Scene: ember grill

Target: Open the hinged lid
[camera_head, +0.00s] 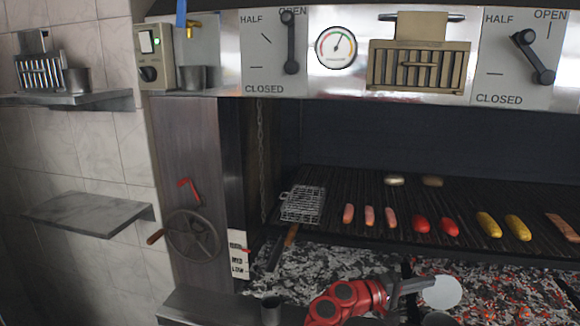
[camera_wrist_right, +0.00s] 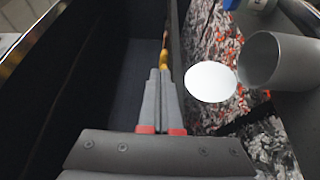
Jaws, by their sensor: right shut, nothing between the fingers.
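No hinged lid can be made out for certain. In the right wrist view, a deep dark recess (camera_wrist_right: 110,75) with a thin shiny edge at upper left lies beyond and left of my fingers; I cannot tell whether it belongs to a lidded box. My right gripper (camera_head: 428,283) reaches in from the bottom of the head view, in front of the coals. Its two grey fingers are together and empty, also seen in the right wrist view (camera_wrist_right: 158,75). A pale round disc (camera_head: 442,293) shows beside the fingertips; contact cannot be told. My left gripper is out of view.
The grill grate (camera_head: 380,215) holds sausages, corn and a wire basket (camera_head: 302,204) above glowing coals (camera_head: 340,275). A handwheel (camera_head: 192,235) is on the left post. Two levers (camera_head: 290,45) (camera_head: 533,57) sit on the upper panel. A grey cylinder (camera_wrist_right: 285,62) stands right of the fingers.

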